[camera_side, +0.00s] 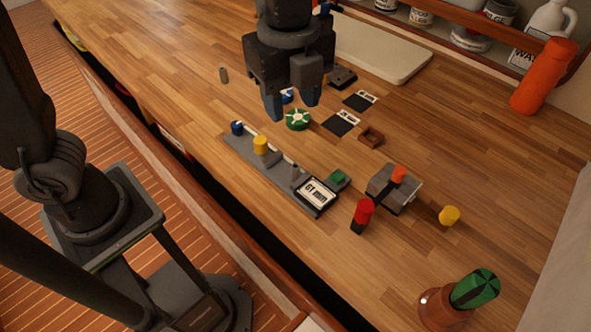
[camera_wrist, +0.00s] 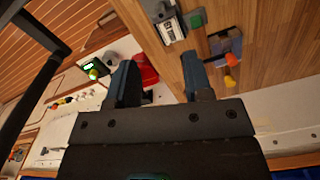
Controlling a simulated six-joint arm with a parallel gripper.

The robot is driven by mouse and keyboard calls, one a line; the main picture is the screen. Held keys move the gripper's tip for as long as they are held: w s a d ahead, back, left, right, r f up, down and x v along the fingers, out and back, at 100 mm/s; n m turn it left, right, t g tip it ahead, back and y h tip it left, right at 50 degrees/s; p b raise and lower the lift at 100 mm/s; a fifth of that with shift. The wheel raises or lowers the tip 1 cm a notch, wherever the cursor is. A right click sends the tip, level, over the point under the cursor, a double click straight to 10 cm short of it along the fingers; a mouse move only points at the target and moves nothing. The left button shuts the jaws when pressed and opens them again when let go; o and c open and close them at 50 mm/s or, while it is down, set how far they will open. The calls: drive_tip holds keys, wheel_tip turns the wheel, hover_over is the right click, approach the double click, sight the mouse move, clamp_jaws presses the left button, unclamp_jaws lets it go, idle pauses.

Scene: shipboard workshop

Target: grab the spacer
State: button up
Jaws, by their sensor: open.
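No part is marked as the spacer. My gripper (camera_side: 292,103) is open, fingers down, above the bench. Its fingers also show in the wrist view (camera_wrist: 160,80), with nothing held between them. A green and white round part (camera_side: 297,120) lies just below the fingertips in the side view. A small blue part (camera_side: 288,96) shows partly hidden between the fingers.
The grey strip (camera_side: 236,147) carries a blue part, a yellow cylinder (camera_side: 260,145) and a labelled box (camera_side: 316,194). Nearby stand a red cylinder (camera_side: 363,212), a grey block (camera_side: 385,195) and another yellow cylinder (camera_side: 449,215).

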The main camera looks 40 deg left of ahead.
sight(295, 166)
drive_tip(key=shift+m, duration=0.5)
drive_tip(key=f, duration=1.4)
drive_tip(key=shift+d+f, duration=0.15)
drive_tip(key=shift+d, duration=0.15)
clamp_jaws()
